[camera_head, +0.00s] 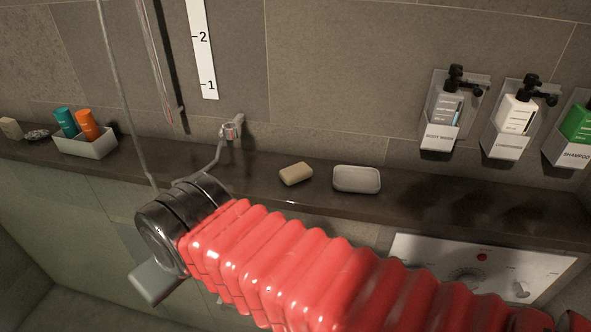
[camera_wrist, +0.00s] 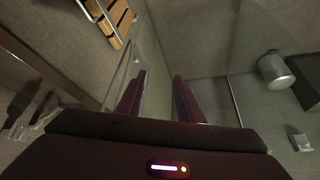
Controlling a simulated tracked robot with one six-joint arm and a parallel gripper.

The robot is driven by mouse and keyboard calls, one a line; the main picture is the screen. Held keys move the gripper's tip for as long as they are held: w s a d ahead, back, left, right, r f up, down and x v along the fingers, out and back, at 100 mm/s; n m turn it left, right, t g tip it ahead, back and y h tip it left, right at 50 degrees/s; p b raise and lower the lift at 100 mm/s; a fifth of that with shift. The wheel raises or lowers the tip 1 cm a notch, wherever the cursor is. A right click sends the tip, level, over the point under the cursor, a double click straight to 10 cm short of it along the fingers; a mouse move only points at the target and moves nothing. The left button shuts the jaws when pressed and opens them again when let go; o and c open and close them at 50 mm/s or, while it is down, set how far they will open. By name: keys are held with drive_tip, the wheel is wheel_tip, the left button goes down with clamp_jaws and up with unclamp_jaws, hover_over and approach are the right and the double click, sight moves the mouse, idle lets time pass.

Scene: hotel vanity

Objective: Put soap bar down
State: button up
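A beige soap bar (camera_head: 296,174) lies on the dark shelf (camera_head: 262,186), just left of a pale shallow soap dish (camera_head: 357,179). The two are apart, and the dish looks empty. My red, ribbed arm crosses the head view in front of the shelf, with its dark metal end below and left of the soap bar. My gripper's fingers cannot be made out clearly there. In the wrist view my gripper (camera_wrist: 158,76) is open, with a clear gap between its two fingers and nothing held. No soap shows in the wrist view.
A white tray (camera_head: 85,146) with a teal and an orange bottle stands at the shelf's left, beside a small beige block (camera_head: 11,128). Wall dispensers (camera_head: 440,125) hang at right. A shower fitting (camera_head: 229,132) and hose rise behind my arm. A control panel (camera_head: 480,268) is below the shelf.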

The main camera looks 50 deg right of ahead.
drive_tip(key=shift+o, duration=0.7)
drive_tip(key=shift+w+d+f, duration=0.1)
drive_tip(key=shift+f, duration=0.2)
drive_tip(key=shift+o, duration=0.8)
drive_tip(key=shift+w+d+r+m, duration=0.15)
drive_tip(key=shift+d+r+m, duration=0.05)
drive_tip(key=shift+d+m, duration=0.1)
drive_tip(key=o, duration=0.4)
drive_tip(key=w+d+r+m, duration=0.1)
drive_tip(key=d, duration=0.1)
drive_tip(key=w+d+r+m+g, duration=0.1)
drive_tip(key=d+r+m, duration=0.1)
drive_tip(key=w+d+r+m+h, duration=0.1)
drive_tip(key=d+r, duration=0.1)
drive_tip(key=shift+w+d+m+g, duration=0.2)
drive_tip(key=shift+m+g, duration=0.1)
drive_tip(key=shift+m, duration=0.1)
drive_tip(key=shift+c, duration=0.2)
wheel_tip(320, 180, up, 9)
drive_tip(key=m+g+y, duration=0.1)
drive_tip(key=m+g, duration=0.3)
drive_tip(key=m, duration=1.3)
hover_over(295, 170)
drive_tip(key=shift+d+f, duration=0.1)
drive_tip(key=shift+f, duration=0.05)
drive_tip(key=shift+f, duration=4.35)
